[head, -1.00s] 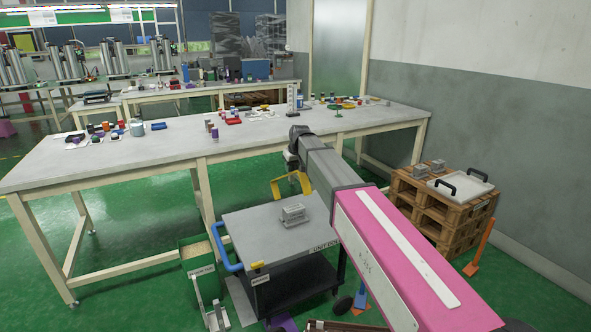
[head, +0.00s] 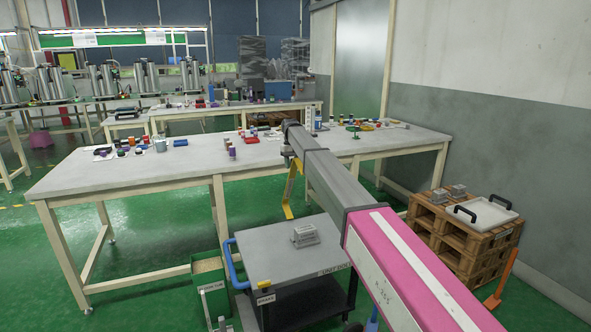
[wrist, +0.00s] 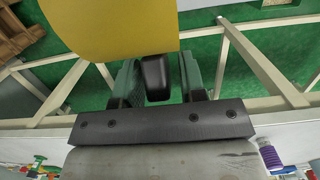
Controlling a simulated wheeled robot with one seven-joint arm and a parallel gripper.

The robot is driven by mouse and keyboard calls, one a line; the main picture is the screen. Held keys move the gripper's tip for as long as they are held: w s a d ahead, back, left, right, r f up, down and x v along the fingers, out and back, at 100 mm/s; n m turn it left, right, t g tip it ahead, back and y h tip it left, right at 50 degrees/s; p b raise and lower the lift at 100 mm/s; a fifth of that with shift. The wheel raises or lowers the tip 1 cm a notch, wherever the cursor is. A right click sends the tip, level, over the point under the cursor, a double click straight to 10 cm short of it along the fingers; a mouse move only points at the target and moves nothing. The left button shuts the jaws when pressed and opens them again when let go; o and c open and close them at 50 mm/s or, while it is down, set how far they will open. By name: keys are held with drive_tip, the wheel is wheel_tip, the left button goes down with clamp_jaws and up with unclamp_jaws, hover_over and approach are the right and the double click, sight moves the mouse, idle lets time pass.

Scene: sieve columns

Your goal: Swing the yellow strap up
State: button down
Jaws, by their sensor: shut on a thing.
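The yellow strap (head: 289,190) shows in the head view below the end of my arm, in front of the long workbench. It runs steeply down, with its lower end bent to the right near the cart. How the grip piece joins the strap is hidden. In the head view my arm mostly hides the fingers.
A grey-topped cart (head: 270,263) with a blue handle and a metal block stands below the strap. A green bin (head: 208,272) is left of it. The long workbench (head: 110,178) carries small parts. Wooden pallets (head: 464,240) with a white tray stand right.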

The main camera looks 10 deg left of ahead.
drive_tip(key=shift+w+a, duration=0.25)
drive_tip(key=shift+w, duration=0.1)
drive_tip(key=c, duration=1)
unclamp_jaws()
drive_tip(key=shift+c, duration=0.2)
drive_tip(key=shift+r, duration=0.1)
wheel_tip(320, 180, up, 10)
drive_tip(key=w+a, duration=0.1)
drive_tip(key=shift+w+r, duration=0.2)
drive_tip(key=shift+r, duration=0.05)
